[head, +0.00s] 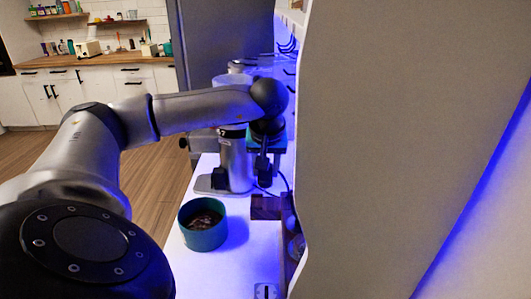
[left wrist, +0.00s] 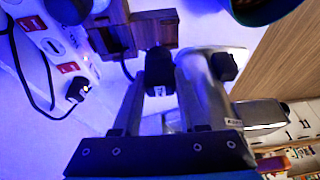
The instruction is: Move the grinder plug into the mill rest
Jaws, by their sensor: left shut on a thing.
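My left gripper (head: 263,160) points down beside the silver grinder (head: 235,160), above the white counter. In the left wrist view the gripper (left wrist: 158,95) is shut on a black block-shaped piece (left wrist: 160,68) with a small white mark, which looks like the grinder plug. The mill rest seems to be the brown wooden block (head: 265,207) on the counter; it also shows in the left wrist view (left wrist: 153,29). The held piece appears just short of the block and apart from it; the height gap cannot be told. My right gripper is not in view.
A teal bowl with dark contents (head: 204,238) stands on the counter in front of the grinder. In the left wrist view a white power strip (left wrist: 45,35) has a black plug (left wrist: 77,90) and loose cables. A large grey panel (head: 400,150) blocks the right side.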

